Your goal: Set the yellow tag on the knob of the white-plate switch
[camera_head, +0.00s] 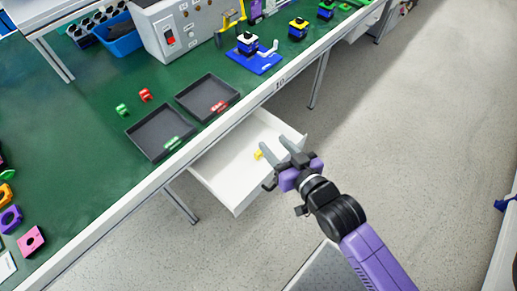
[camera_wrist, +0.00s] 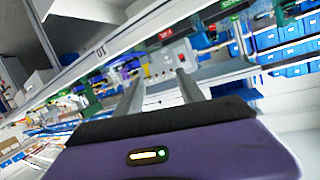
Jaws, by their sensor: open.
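A small yellow tag (camera_head: 257,155) lies in the open white drawer (camera_head: 225,170) in the head view. My gripper (camera_head: 274,145) is open over the drawer, its fingertips just right of the tag in the picture; the exact height gap cannot be told. A grey control box (camera_head: 190,28) stands on the green bench at the back, with a white plate bearing a red switch (camera_head: 168,32) on its front. Its knobs are too small to tell apart. In the wrist view, my open fingers (camera_wrist: 160,76) have nothing between them, and the tag is not seen.
Two dark trays (camera_head: 160,133) (camera_head: 207,97) sit at the bench edge behind the drawer. Green (camera_head: 122,109) and red (camera_head: 145,95) pieces lie beyond them. The floor right of the bench is clear.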

